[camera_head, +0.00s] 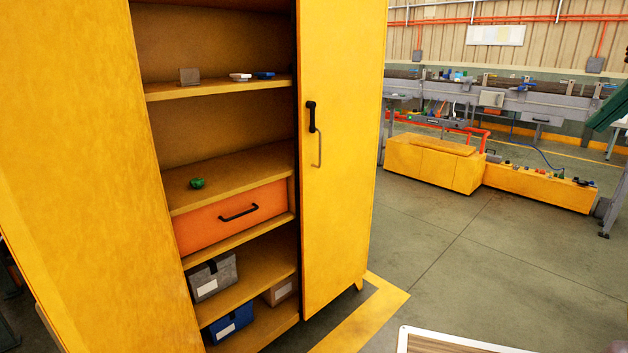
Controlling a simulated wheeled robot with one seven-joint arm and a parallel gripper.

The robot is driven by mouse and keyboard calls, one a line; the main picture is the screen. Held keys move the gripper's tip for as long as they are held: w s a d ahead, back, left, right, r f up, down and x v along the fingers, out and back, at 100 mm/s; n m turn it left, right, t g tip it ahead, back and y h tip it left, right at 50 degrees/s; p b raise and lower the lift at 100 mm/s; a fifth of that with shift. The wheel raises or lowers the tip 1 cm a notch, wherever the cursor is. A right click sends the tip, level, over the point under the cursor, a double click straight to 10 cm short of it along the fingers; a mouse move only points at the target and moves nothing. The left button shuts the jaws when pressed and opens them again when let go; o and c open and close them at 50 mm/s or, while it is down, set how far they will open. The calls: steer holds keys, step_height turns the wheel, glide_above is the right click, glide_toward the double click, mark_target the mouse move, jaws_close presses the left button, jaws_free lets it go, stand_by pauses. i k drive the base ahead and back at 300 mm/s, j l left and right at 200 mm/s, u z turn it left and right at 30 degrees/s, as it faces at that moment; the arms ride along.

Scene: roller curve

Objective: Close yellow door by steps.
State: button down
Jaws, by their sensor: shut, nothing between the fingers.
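A tall yellow cabinet stands at the left and centre, its shelves in open view. Its left yellow door (75,160) is swung wide open towards me and fills the left side. Its right yellow door (345,190) covers the right part of the front and has a black handle (311,116) near its left edge. I cannot tell whether this right door is fully shut or slightly ajar. A low yellow block with a stepped top (435,160) sits on the floor beyond it; I cannot tell whether it is the steps. My gripper is not in view.
The shelves hold small parts, a green item (197,183), an orange drawer (232,217), a grey bin (213,277) and a blue bin (232,322). A white-rimmed board (450,343) is at the bottom right. Grey floor (480,250) right of the cabinet is clear. A conveyor stands behind.

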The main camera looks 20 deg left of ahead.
mark_target(84, 222)
steer(key=k+j+u, duration=0.65)
steer(key=j, duration=0.25)
steer(key=k+j+u, duration=0.2)
steer(key=j, duration=0.15)
steer(key=k+j+u, duration=0.2)
steer(key=j, duration=0.2)
steer(key=i+j+u, duration=0.25)
steer(key=j+u, duration=0.15)
